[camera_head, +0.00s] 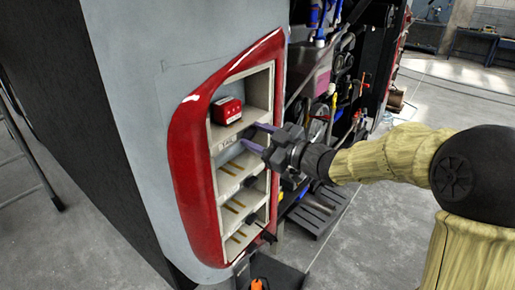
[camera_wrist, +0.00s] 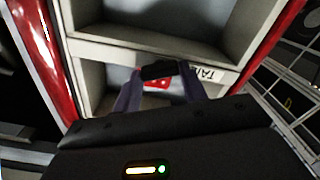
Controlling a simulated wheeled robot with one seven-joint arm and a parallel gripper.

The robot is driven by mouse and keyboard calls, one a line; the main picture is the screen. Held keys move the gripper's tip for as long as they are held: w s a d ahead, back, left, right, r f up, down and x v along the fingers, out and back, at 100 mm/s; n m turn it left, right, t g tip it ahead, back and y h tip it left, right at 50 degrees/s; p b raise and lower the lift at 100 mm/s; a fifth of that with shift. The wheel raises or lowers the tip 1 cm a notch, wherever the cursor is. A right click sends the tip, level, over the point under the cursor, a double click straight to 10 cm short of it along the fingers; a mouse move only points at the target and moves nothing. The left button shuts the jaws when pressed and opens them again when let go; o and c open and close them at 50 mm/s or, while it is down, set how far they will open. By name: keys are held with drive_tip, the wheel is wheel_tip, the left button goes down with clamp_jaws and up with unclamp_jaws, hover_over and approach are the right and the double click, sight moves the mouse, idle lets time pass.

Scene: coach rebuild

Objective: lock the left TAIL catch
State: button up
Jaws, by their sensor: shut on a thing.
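In the wrist view, my gripper (camera_wrist: 159,70) has its two purple fingers closed on a small black catch (camera_wrist: 158,70) on a pale ledge. A white label (camera_wrist: 208,75), seemingly reading TAIL and upside down, is beside it. In the head view, my gripper (camera_head: 259,137) reaches in from the right to the ledge under the top compartment. The catch is not clear there. A red and white piece (camera_wrist: 158,84) shows between my fingers in the wrist view. The catch's exact position is hard to tell.
A red-rimmed housing (camera_head: 187,150) on a grey panel (camera_head: 140,75) holds the stacked compartments. Lower compartments have yellowish strips (camera_head: 235,206) and dark catches (camera_head: 250,219) on their ledges. Cluttered shelving (camera_head: 340,95) stands behind my gripper. Bare floor (camera_head: 440,110) lies farther right.

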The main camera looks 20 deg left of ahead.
drive_tip(key=shift+s+f+n+b, duration=0.1)
drive_tip(key=shift+f+n+b, duration=0.05)
drive_tip(key=shift+n+b, duration=3.3)
drive_tip(key=shift+f+n+b, duration=0.1)
drive_tip(key=shift+n+b, duration=2.95)
drive_tip(key=shift+b, duration=0.65)
drive_tip(key=o, duration=1)
drive_tip(key=shift+r, duration=0.1)
drive_tip(key=shift+d, duration=0.1)
drive_tip(key=b+v, duration=0.2)
drive_tip(key=v, duration=1.5)
drive_tip(key=shift+s+d, duration=0.1)
